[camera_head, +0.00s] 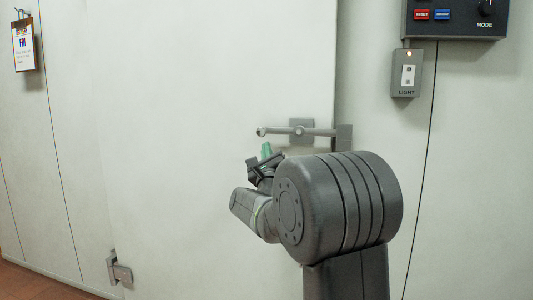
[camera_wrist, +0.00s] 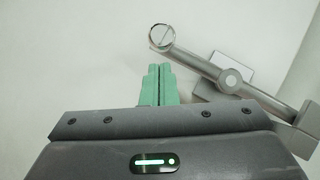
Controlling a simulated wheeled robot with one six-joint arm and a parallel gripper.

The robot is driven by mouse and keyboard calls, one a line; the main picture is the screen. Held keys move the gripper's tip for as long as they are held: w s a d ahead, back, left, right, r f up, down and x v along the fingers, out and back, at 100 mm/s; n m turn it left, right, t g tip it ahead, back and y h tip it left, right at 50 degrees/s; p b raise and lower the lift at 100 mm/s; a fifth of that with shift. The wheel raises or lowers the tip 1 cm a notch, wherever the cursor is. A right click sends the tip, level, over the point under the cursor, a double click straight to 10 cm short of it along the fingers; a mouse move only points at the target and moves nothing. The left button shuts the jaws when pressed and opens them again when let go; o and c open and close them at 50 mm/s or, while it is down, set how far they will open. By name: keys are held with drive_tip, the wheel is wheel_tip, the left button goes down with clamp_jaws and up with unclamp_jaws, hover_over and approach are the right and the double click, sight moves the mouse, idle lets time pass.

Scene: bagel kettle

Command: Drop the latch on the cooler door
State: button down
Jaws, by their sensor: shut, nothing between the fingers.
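The cooler door (camera_head: 200,80) is a large pale panel. Its latch (camera_head: 315,132) is a grey bar lying about level across the door's right edge. The bar has a round end at the left, a pivot on a square plate, and its right end at a bracket (camera_head: 344,137) on the frame. In the wrist view the latch bar (camera_wrist: 205,65) runs slantwise, with a ring-like end at upper left. My gripper (camera_head: 266,150) is just below the bar's left end. Its green fingers (camera_wrist: 159,85) are together and empty, apart from the bar in the wrist view.
A control panel (camera_head: 455,18) with red and blue buttons and a light switch box (camera_head: 406,74) are on the wall to the right. A hinge-like fitting (camera_head: 120,271) is low on the left. A clipboard (camera_head: 25,46) hangs at far left.

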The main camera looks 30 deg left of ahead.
drive_tip(key=w+f+v, duration=0.1)
drive_tip(key=v, duration=1)
drive_tip(key=shift+s+d+f+b, duration=0.2)
drive_tip(key=shift+s+f+b, duration=0.1)
drive_tip(key=shift+w+a, duration=0.1)
drive_tip(key=s+r+p+x, duration=0.1)
drive_tip(key=r+p+x, duration=0.1)
drive_tip(key=x, duration=1)
drive_tip(key=shift+p, duration=0.35)
drive_tip(key=shift+s, duration=0.1)
drive_tip(key=shift+f, duration=0.1)
